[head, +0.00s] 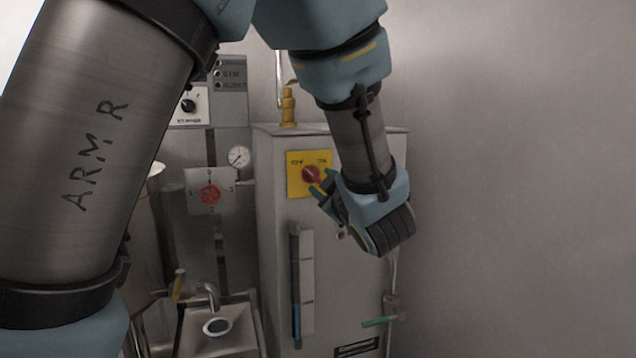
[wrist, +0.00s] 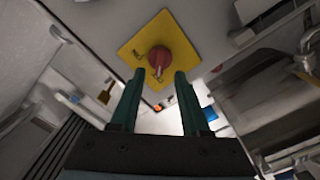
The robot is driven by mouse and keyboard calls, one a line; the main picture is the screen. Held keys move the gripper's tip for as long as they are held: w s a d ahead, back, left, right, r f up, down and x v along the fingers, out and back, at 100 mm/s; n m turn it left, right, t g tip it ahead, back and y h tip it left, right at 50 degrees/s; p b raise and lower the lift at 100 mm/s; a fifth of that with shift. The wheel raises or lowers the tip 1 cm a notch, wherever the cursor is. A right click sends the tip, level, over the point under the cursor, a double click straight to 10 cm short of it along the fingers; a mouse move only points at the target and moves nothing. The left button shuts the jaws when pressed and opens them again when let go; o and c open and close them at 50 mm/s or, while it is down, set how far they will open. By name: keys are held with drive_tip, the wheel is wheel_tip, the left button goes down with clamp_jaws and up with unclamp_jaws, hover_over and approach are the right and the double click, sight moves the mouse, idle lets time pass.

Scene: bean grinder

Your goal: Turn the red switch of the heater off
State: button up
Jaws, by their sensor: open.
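The red switch (head: 312,174) is a round knob on a yellow plate (head: 295,186) on the front of the heater (head: 276,222), a tall pale cabinet. The red switch also shows in the wrist view (wrist: 160,58), on the yellow plate (wrist: 143,38) just beyond my fingertips. My gripper (head: 322,188) is at the switch's lower right in the head view. In the wrist view my gripper (wrist: 160,75) is open, its two green fingers on either side below the knob, with nothing between them. I cannot tell whether the fingertips touch the knob.
A red valve wheel (head: 210,194) and a pressure gauge (head: 239,156) are left of the heater. A black dial (head: 188,105) sits on a grey panel above. A metal sink (head: 232,338) is low at left. A green-handled tap (head: 378,322) is at lower right.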

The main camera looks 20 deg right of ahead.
drive_tip(key=s, duration=0.6)
drive_tip(key=shift+a, duration=0.35)
drive_tip(key=w+a+f+m+g+h+p, duration=0.2)
drive_tip(key=w+a+f+m+g+p, duration=0.45)
drive_tip(key=w+a, duration=0.5)
drive_tip(key=s+a+f+m+g+y+p, duration=0.1)
drive_tip(key=s+a+g, duration=0.4)
drive_tip(key=a, duration=0.7)
drive_tip(key=s+a+f+m+g+y+p, duration=0.1)
drive_tip(key=s+a+f+g+y, duration=0.2)
drive_tip(key=a, duration=0.9)
drive_tip(key=s+g, duration=0.1)
drive_tip(key=s, duration=0.2)
drive_tip(key=shift+f+g, duration=0.35)
drive_tip(key=shift+f, duration=0.05)
